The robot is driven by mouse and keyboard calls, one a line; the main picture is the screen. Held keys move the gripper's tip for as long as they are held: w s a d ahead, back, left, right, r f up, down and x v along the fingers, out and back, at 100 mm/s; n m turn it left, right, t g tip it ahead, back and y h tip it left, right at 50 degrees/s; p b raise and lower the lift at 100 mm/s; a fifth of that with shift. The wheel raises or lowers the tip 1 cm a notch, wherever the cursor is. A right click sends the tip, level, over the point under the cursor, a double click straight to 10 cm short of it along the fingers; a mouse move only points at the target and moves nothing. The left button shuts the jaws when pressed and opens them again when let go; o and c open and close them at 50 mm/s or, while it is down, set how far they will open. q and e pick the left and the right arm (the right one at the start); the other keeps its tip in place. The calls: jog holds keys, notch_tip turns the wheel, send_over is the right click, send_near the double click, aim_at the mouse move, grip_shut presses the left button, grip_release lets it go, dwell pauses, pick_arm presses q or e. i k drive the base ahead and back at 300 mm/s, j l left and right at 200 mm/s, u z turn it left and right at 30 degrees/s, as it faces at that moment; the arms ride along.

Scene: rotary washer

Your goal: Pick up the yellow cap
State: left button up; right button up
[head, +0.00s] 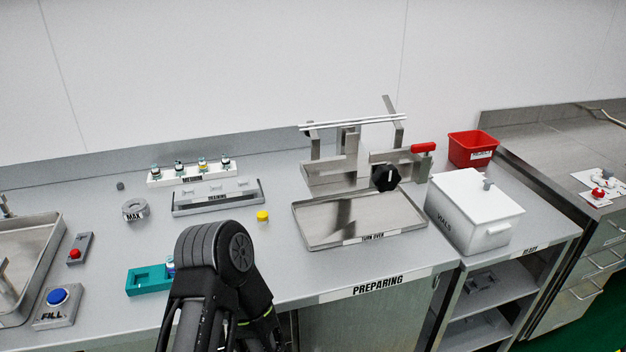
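The yellow cap (263,216) sits alone on the grey counter, left of the metal turn-over tray and in front of the metal rack. It is small and round. One of my dark arms rises from the bottom edge, just left of and nearer than the cap, with space between them in the picture. The arm's link and joint show, but no fingertips are visible. I cannot tell from this view which arm it is. No gripper holds the cap.
The steel tray (314,238) with its fixture stands right of the cap. A metal rack (218,203) and a white rack (192,179) with vials stand behind left. A teal holder (150,280) is partly hidden by my arm. A white box (470,205) stands right.

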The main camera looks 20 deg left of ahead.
aim_at(262, 216)
jog(key=u, duration=1.3)
jog(key=k, duration=0.05)
